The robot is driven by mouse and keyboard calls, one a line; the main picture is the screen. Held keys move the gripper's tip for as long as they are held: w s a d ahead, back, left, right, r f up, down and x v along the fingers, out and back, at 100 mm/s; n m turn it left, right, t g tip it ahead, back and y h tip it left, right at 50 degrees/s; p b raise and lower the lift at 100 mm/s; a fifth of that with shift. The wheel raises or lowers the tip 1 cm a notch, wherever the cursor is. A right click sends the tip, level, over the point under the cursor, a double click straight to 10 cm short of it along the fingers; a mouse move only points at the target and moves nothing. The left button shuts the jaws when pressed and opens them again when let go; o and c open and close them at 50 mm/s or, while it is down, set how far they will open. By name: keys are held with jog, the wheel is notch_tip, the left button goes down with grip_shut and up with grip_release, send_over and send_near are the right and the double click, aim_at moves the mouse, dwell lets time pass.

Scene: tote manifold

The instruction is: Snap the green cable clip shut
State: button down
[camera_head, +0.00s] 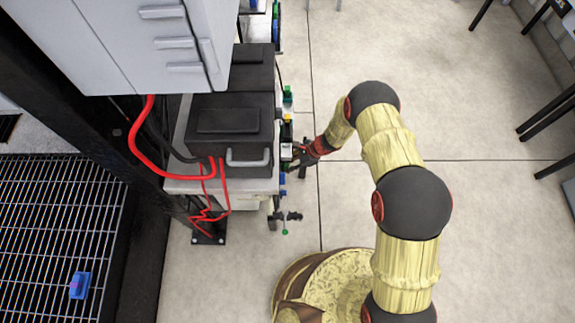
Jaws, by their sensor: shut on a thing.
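My gripper (297,154) is at the right edge of the shelf with the black boxes, reaching in from the right. It is shut on a small part at that edge. The part is too small and too covered by the fingers to make out. A small green piece (288,97) shows on the same edge, farther back than my gripper. Another small green piece (285,232) shows lower down, in front of the shelf. I cannot tell which green piece is the cable clip, or whether the clip is open or shut.
Black boxes (228,122) stand on the pale shelf (240,186). A grey cabinet (165,45) hangs above them. A blue block (79,285) lies on the metal grating (45,230) at left.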

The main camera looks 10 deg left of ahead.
jog(key=c, duration=1.7)
grip_release()
jog(key=v, duration=1.2)
